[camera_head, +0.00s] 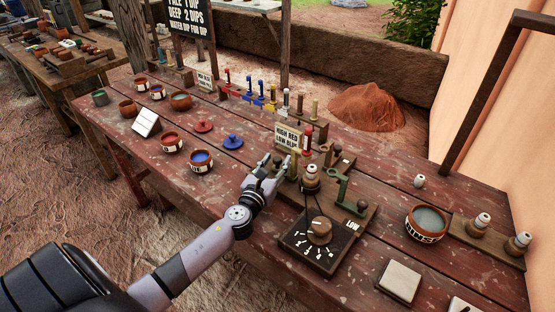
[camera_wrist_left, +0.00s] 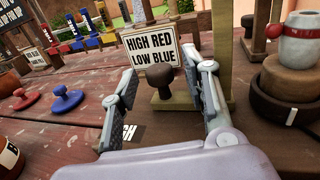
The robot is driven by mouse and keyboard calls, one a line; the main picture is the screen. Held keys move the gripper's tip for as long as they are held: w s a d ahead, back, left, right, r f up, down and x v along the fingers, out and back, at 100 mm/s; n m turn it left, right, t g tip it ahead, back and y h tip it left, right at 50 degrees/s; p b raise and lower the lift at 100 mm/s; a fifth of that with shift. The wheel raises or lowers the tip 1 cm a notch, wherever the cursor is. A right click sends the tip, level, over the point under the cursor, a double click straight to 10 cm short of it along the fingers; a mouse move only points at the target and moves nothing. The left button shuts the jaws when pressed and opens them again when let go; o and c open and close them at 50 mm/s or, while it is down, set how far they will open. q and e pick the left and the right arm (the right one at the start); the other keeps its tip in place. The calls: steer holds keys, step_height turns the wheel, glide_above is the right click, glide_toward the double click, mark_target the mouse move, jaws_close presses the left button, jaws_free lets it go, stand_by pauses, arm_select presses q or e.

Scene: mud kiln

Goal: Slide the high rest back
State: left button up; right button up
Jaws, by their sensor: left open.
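My left gripper (camera_head: 277,163) is open at the near left side of a wooden fixture on the table. In the left wrist view, its two fingers stand either side of a dark round knob (camera_wrist_left: 163,78) on a brass-coloured base, with a gap on both sides. A brass upright (camera_wrist_left: 221,50) rises beside the knob; this appears to be the high rest, also visible in the head view (camera_head: 294,164). A partly hidden label with an "H" (camera_wrist_left: 126,132) lies below the left finger. A green rest (camera_head: 344,185) stands by the "LOW" label. My right gripper is not in view.
A sign reading "HIGH RED LOW BLUE" (camera_wrist_left: 151,50) stands close behind the knob. A small banded jar on a stand (camera_head: 311,178) is just right of the gripper. A dial box (camera_head: 317,245) sits in front. Red (camera_head: 203,126) and blue (camera_head: 232,142) lids lie left.

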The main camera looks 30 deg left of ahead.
arm_select(q)
steer(key=shift+w+a, duration=0.15)
steer(key=shift+w, duration=0.65)
jaws_close()
stand_by(0.4)
